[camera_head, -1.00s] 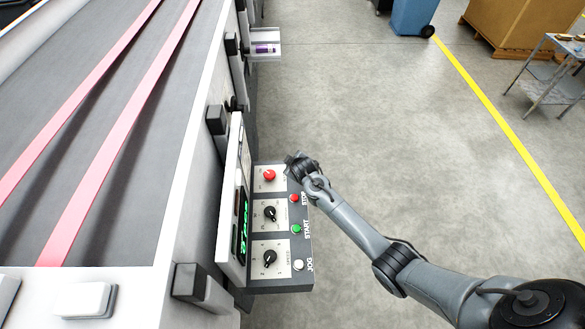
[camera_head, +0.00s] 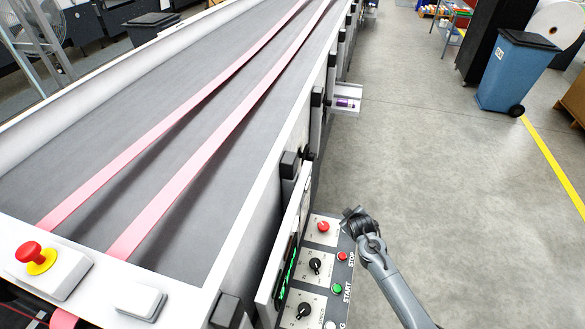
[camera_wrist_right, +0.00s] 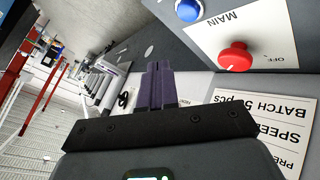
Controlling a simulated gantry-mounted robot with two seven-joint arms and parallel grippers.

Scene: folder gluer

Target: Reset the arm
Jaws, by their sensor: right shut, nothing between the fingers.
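My right arm comes in from the lower right in the head view. Its gripper (camera_head: 350,212) is beside the far right corner of the control panel (camera_head: 350,246), close to the red main knob (camera_head: 323,227). In the right wrist view the two dark purple fingers (camera_wrist_right: 155,86) are together with nothing between them. The red knob (camera_wrist_right: 236,57), on a plate marked MAIN and OFF, shows to their right, apart from them. My left gripper is in neither view.
The panel also has a red STOP button (camera_head: 342,256), a green START button (camera_head: 337,288) and black dials (camera_head: 315,266). The conveyor (camera_head: 170,150) with pink belts fills the left. A red emergency button (camera_head: 28,251) is at lower left. Floor (camera_head: 430,160) right of the panel is clear.

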